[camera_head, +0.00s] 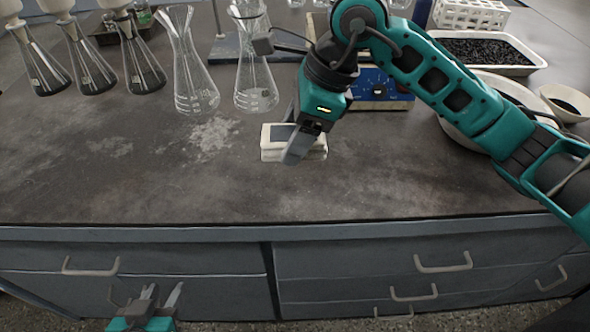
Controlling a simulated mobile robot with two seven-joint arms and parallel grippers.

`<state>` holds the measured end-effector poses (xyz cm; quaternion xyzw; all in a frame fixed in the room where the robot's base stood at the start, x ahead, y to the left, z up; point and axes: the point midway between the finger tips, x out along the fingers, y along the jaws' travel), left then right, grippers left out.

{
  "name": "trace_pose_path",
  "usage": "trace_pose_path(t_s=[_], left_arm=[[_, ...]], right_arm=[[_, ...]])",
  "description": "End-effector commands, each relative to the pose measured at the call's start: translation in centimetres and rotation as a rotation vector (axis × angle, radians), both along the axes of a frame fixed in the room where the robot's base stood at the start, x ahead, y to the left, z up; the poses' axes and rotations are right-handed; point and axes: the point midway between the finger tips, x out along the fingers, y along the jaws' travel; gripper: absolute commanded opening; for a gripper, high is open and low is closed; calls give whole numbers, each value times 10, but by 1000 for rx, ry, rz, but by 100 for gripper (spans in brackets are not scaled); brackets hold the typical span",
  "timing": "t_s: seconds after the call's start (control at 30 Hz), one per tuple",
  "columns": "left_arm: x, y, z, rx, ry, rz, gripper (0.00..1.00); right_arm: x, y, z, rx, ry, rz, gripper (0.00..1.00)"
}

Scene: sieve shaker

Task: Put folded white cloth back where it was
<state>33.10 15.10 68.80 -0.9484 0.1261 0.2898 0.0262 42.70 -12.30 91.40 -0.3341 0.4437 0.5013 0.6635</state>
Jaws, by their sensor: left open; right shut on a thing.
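The folded white cloth (312,146) is a small flat block on the grey benchtop (150,180), near the middle of the view. My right gripper (290,145) comes down on it from above and is shut on it. My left gripper (160,297) is open and empty, low in front of the drawers at the bottom left.
Two clear conical flasks (193,92) stand behind and left of the cloth. Several flasks with dark contents (140,70) stand at the far left. A blue device (385,88) sits behind my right arm. A tray of black granules (485,50) is at the back right. The front bench is clear.

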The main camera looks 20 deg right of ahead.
Motion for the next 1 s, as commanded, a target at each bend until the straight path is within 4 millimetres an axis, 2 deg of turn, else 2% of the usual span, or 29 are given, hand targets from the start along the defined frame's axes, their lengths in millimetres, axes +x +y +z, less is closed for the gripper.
trace_pose_path(t_s=[0.03,0.1,0.37,0.6,0.97,1.0], left_arm=[[2,-1,0,-2,-7,-2,43],[3,-2,0,-4,-10,-3,43],[2,-2,-3,-5,-9,-3,43],[-1,-2,-11,-5,-1,-3,43],[-2,-4,-16,-11,3,1,43],[-2,-4,-16,-12,3,2,43]], right_arm=[[0,0,-14,0,4,-2,32],[0,0,-25,-1,2,-1,32],[0,0,-44,0,-1,-1,32],[0,0,-78,0,1,-3,32],[1,0,-82,1,-2,-2,32],[1,0,-82,1,-2,-2,63]])
